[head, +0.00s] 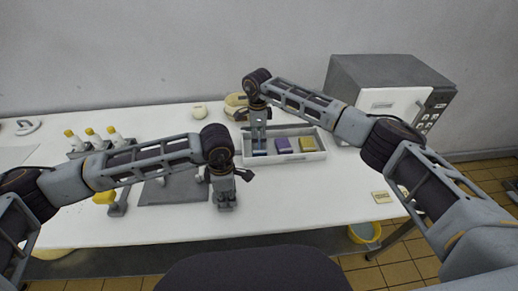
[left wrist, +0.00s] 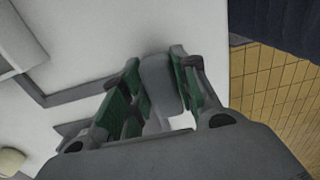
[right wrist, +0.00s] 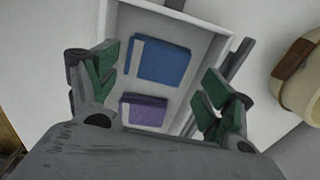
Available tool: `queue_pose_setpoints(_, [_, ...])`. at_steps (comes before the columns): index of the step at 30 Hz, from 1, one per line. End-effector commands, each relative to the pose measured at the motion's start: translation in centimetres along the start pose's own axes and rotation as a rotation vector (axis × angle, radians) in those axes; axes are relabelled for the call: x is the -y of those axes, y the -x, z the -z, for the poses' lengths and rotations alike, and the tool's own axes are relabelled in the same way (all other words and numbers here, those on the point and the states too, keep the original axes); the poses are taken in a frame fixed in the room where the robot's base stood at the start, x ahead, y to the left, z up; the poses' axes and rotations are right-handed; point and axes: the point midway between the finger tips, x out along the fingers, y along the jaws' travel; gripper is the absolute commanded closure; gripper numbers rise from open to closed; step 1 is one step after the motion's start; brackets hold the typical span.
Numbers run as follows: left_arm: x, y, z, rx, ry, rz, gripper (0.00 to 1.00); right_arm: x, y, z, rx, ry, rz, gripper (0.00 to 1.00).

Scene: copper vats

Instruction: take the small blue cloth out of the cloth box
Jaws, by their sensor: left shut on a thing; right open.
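The cloth box (head: 322,140) is a low white tray at the back of the table with flat folded cloths in it. The small blue cloth (right wrist: 160,62) lies flat in the box in the right wrist view. In the head view it is mostly hidden by my right gripper (head: 258,148). My right gripper also shows in the right wrist view (right wrist: 160,90), open and empty above the box, its fingers apart on either side of the cloths. My left gripper (head: 225,203) points down over the table front and is shut on a grey thing (left wrist: 160,82) that I cannot identify.
A purple cloth (head: 283,145) and a yellow cloth (head: 307,144) lie in the box. A tan round container (head: 234,106) stands behind it and a microwave (head: 385,85) to the right. Several yellow-capped bottles (head: 92,138) stand at the left. The table's right front is mostly clear.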

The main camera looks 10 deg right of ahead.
Motion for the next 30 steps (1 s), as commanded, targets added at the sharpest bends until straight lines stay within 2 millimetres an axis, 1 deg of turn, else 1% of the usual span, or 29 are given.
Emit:
queue_pose_setpoints(12, [0.1,-0.1,0.0,-0.001,0.000,0.002,0.94,-0.2,-4.2,0.7,-0.001,-0.002,-0.003,0.19])
queue_pose_setpoints(15, [0.1,-0.1,0.0,-0.001,0.000,0.002,0.94,-0.1,-4.8,0.7,-0.001,-0.001,-0.002,0.19])
queue_pose_setpoints(30, [0.1,-0.1,0.0,-0.001,0.000,0.002,0.94,-0.1,-5.0,0.7,-0.001,-0.001,-0.001,0.19])
